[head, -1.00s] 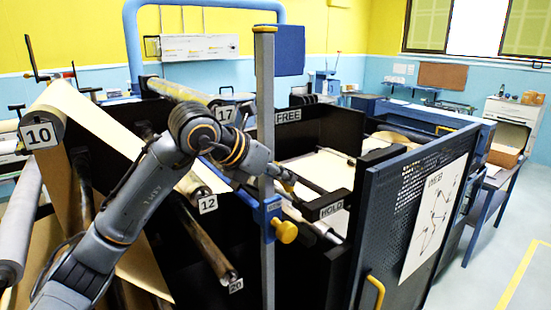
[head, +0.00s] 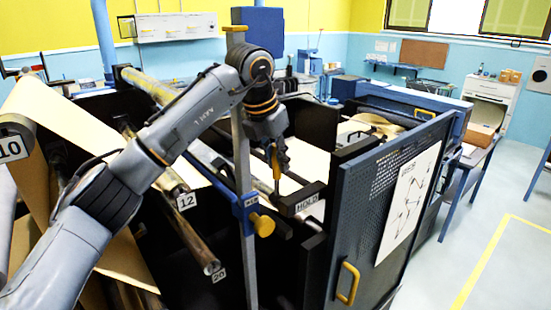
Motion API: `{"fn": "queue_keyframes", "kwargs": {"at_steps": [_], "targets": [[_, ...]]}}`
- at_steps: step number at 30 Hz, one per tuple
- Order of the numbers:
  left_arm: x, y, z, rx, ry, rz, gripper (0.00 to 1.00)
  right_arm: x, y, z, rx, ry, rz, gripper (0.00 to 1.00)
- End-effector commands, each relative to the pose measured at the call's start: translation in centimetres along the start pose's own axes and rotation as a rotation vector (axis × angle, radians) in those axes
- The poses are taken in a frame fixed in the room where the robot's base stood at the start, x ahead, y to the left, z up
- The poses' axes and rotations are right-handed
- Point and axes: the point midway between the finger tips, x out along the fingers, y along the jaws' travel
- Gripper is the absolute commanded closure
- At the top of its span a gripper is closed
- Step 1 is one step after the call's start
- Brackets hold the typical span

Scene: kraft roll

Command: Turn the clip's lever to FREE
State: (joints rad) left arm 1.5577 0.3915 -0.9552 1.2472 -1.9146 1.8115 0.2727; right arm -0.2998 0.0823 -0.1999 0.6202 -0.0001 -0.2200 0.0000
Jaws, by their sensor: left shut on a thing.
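The clip's lever (head: 276,180) shows as a slim orange-yellow bar by the black bracket with the HOLD label (head: 307,202). My left gripper (head: 277,165) reaches over the machine from the left and points down. It is shut on the lever, near the HOLD end. The fingertips are small and dark here, so the exact grip is hard to see. The FREE label is not visible now; my left arm covers that part. My right gripper is not in view.
A grey post (head: 241,150) with a blue clamp and yellow knob (head: 263,225) stands close in front of the gripper. Rollers labelled 12 (head: 187,201) and 20 lie to the left. A dark blue panel door (head: 350,235) stands to the right.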

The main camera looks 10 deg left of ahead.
Motion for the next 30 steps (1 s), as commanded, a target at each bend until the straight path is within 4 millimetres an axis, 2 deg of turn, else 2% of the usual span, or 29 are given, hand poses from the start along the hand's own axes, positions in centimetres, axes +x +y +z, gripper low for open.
{"fn": "queue_keyframes", "kwargs": {"at_steps": [11, 12, 15, 25, 30], "targets": [[0.0, 0.0, 0.0, 0.000, 0.004, 0.001, 1.00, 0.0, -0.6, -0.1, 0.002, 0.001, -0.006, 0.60], [0.0, 0.0, 0.0, 0.000, 0.004, 0.001, 0.76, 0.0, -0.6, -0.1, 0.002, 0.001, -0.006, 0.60], [0.0, 0.0, 0.0, 0.000, 0.004, 0.001, 0.57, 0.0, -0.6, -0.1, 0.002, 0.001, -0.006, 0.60], [-0.2, 0.0, 0.0, 0.000, 0.003, 0.000, 0.57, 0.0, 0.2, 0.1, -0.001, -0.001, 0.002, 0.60], [-2.3, 0.0, 0.1, 0.000, 0.001, 0.001, 0.57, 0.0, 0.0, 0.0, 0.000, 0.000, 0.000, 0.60]]}}
